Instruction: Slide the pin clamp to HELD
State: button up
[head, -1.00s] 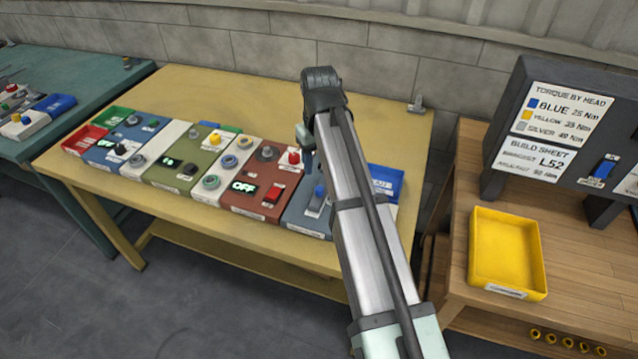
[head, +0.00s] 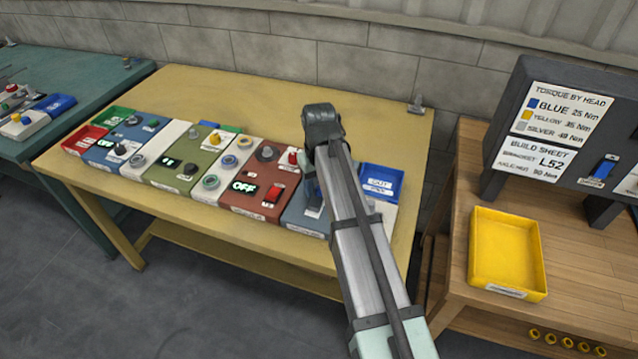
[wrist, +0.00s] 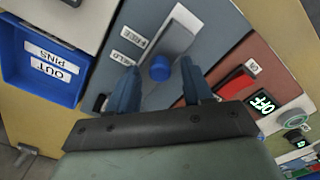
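The pin clamp is a pale grey sliding plate with a round blue knob (wrist: 160,69), on a blue-grey panel (wrist: 215,25). In the wrist view the knob is at the plate's lower end. Two small white labels sit left of it, FREE (wrist: 132,38) above and HELD (wrist: 124,60) below; the knob is closer to the lower one. My gripper (wrist: 159,74) is open, one dark blue finger on each side of the knob, with gaps visible. In the head view my arm hides most of the clamp and the fingers.
A blue pins-out tray (wrist: 42,68) lies beside the panel. A red panel (wrist: 272,65) with a red rocker switch (wrist: 234,86) and a lit OFF display is close to the other finger. More panels line the yellow bench (head: 215,90). A yellow bin (head: 505,255) stands to the right.

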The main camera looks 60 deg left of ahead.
grip_shut()
dwell(0.5)
jog(key=shift+w+a, duration=1.25)
grip_release()
jog(key=shift+r, duration=0.1)
notch_tip(320, 180, up, 14)
jog(key=shift+f, duration=0.15)
